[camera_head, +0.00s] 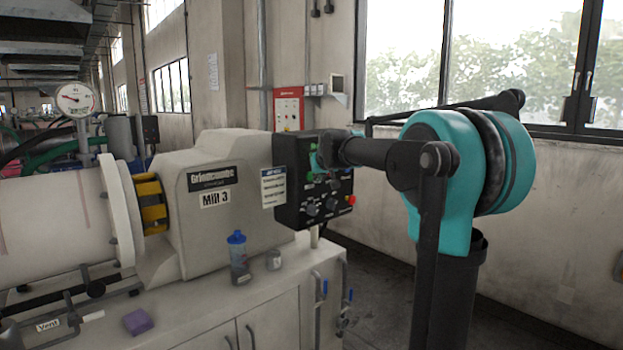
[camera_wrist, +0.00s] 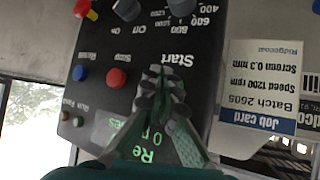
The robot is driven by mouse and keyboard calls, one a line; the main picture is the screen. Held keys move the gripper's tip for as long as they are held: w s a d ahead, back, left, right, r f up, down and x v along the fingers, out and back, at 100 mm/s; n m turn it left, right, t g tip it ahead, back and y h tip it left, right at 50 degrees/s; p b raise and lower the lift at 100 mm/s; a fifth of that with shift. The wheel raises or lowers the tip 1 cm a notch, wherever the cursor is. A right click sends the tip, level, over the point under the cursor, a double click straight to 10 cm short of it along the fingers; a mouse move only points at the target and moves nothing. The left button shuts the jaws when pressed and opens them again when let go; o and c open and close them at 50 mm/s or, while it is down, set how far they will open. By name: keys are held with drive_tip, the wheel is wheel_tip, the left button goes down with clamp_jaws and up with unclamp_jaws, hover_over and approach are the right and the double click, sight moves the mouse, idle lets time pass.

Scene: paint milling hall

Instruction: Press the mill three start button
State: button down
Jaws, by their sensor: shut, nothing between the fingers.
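The mill three control box (camera_head: 287,212) is a black panel on the right end of the cream machine marked "Mill 3" (camera_head: 216,198). In the wrist view the panel (camera_wrist: 140,48) appears upside down. My gripper (camera_wrist: 164,74) is shut and empty, with its fingertips over the panel right at the "Start" label (camera_wrist: 178,59). The fingers hide the start button, and I cannot tell whether they touch it. A red button (camera_wrist: 116,77) by the "Stop" label and a blue button (camera_wrist: 79,73) sit beside the fingers. In the head view my gripper (camera_head: 318,160) is at the box, partly hidden.
Knobs (camera_wrist: 127,9) and a red-and-yellow control (camera_wrist: 86,9) are on the same panel. A job card (camera_wrist: 262,95) is beside it. A blue-capped bottle (camera_head: 239,262), a small cup (camera_head: 274,260) and a purple block (camera_head: 138,321) stand on the bench below.

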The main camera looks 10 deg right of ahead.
drive_tip(key=shift+w+a, duration=0.1)
drive_tip(key=shift+w, duration=0.05)
idle(0.5)
drive_tip(key=shift+w+a, duration=0.15)
drive_tip(key=shift+w, duration=0.05)
drive_tip(key=shift+w+a, duration=0.3)
drive_tip(key=shift+w, duration=0.1)
idle(0.9)
drive_tip(key=shift+s+d, duration=0.55)
drive_tip(key=shift+s, duration=0.2)
drive_tip(key=shift+s+d, duration=0.1)
drive_tip(key=s+d, duration=0.1)
drive_tip(key=s, duration=0.1)
drive_tip(key=s+d, duration=0.1)
drive_tip(key=shift+s+d, duration=0.35)
drive_tip(key=shift+s, duration=0.05)
idle(0.7)
